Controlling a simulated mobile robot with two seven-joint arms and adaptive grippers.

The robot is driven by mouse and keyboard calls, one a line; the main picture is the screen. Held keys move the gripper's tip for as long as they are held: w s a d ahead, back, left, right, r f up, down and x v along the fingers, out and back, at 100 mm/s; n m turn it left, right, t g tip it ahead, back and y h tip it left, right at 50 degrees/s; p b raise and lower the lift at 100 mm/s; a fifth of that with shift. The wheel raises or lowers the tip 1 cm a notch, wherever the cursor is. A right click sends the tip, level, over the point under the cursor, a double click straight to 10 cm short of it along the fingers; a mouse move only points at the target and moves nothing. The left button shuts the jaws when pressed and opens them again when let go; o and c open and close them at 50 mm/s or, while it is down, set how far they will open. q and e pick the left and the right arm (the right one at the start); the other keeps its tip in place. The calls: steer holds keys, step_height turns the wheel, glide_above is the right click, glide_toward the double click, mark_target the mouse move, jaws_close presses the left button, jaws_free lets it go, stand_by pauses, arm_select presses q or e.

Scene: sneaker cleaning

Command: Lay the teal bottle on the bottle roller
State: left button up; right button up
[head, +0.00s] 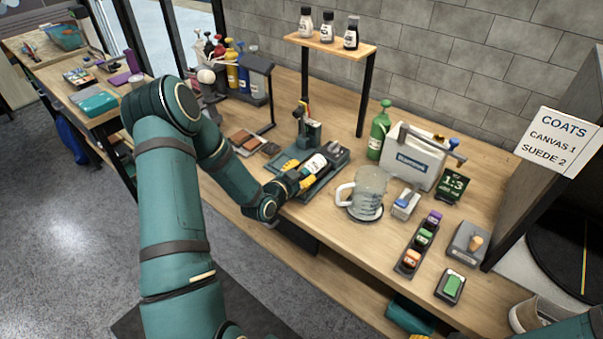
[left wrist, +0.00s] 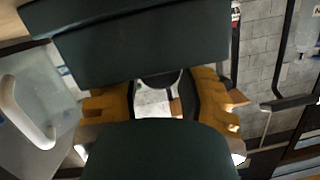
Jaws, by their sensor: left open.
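A bottle with a white label (head: 315,163) and dark cap lies tilted at the bottle roller, a teal tray-like device (head: 325,180) in the middle of the bench. I cannot tell its body colour or whether it rests fully on the roller. My left gripper (head: 294,180) is open beside its near end, yellow fingers close to it. In the left wrist view, a white surface (left wrist: 155,102) shows between the yellow fingers; contact is unclear. My right gripper (head: 420,335) shows only partly at the bottom edge.
A teal post stand (head: 310,130) rises just behind the roller. A glass jug (head: 367,190) stands close on the right. A green bottle (head: 379,135) and a white case (head: 415,160) stand behind it. A raised shelf (head: 330,43) holds small bottles.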

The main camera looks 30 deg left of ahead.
arm_select(q)
steer(key=v, duration=1.2)
